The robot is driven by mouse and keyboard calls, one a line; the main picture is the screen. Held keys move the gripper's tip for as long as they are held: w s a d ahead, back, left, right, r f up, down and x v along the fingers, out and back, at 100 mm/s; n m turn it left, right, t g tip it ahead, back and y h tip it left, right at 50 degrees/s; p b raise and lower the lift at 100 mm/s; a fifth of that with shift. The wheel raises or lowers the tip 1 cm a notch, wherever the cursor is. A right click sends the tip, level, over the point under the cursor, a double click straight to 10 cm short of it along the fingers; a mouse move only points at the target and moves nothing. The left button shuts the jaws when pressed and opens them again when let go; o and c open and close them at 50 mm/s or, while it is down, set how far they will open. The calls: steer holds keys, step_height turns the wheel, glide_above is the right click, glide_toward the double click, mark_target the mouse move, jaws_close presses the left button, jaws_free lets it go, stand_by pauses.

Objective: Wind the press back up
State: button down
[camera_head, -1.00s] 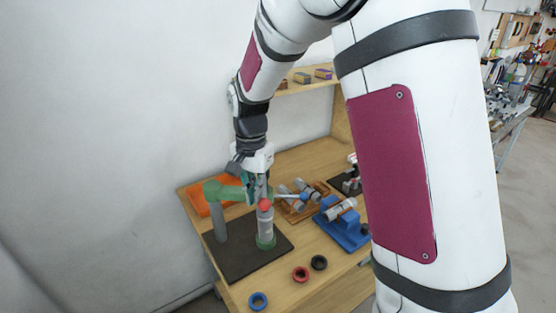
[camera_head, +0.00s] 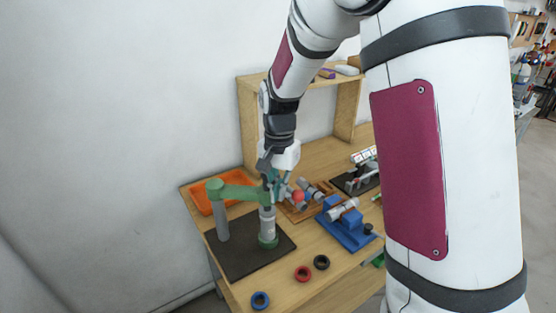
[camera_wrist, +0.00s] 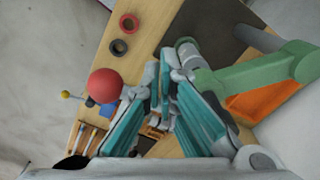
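The press has a green arm (camera_head: 235,190) on a grey post and a grey ram column (camera_head: 267,222) with a green foot. In the wrist view the green arm (camera_wrist: 255,75) is at the right. A red ball knob (camera_head: 298,197) is just right of the column's top; it also shows large in the wrist view (camera_wrist: 105,85), left of the fingers. My gripper (camera_head: 275,187) is over the column top, close to the knob. Its teal fingers (camera_wrist: 162,68) point down at the press head. The knob is not between them. The fingertip gap and contact are unclear.
A dark mat (camera_head: 245,262) lies under the press. An orange tray (camera_head: 202,204) is behind it. A blue fixture (camera_head: 350,236) and a wooden rack (camera_head: 292,214) are to the right.

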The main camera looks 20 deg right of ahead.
steer(key=shift+w+d, duration=0.1)
steer(key=shift+d, duration=1.35)
steer(key=d, duration=0.1)
steer(key=w+d, duration=0.1)
steer(key=w+d+b, duration=0.1)
steer(key=shift+d, duration=0.35)
